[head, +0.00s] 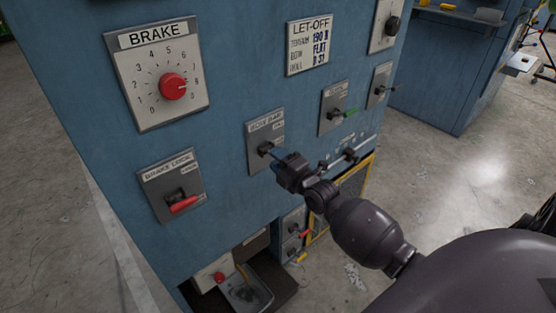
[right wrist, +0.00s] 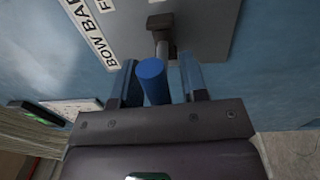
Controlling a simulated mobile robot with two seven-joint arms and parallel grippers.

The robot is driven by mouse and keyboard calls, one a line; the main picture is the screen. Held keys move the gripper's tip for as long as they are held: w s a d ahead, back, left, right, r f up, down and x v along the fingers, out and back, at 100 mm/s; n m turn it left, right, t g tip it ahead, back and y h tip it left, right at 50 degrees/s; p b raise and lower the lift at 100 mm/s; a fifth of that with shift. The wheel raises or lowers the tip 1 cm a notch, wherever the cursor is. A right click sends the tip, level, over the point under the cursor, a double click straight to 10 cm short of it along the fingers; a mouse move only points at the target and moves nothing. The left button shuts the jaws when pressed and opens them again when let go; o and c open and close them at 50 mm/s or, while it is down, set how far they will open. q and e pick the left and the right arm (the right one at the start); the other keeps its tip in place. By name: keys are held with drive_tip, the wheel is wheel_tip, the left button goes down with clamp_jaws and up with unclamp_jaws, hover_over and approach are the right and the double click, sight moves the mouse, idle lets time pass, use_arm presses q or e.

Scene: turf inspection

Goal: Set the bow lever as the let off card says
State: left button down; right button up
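The let-off card (head: 309,45) is on the blue cabinet. Its bow line seems to read FLAT. The bow lever has a dark stem and a blue handle, on a grey plate (head: 265,128) labelled BOW BAR. In the right wrist view the blue handle (right wrist: 153,82) sits between the two fingers of my right gripper (right wrist: 160,85). The fingers are apart, with a clear gap on the handle's right side. In the head view my right gripper (head: 281,162) is at the lever and hides part of its handle. My left gripper is not in view.
A brake dial (head: 173,87) with a red knob and a red brake lock lever (head: 184,204) are to the left. An open recess with a metal tray (head: 247,291) is below.

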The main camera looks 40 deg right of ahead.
clamp_jaws()
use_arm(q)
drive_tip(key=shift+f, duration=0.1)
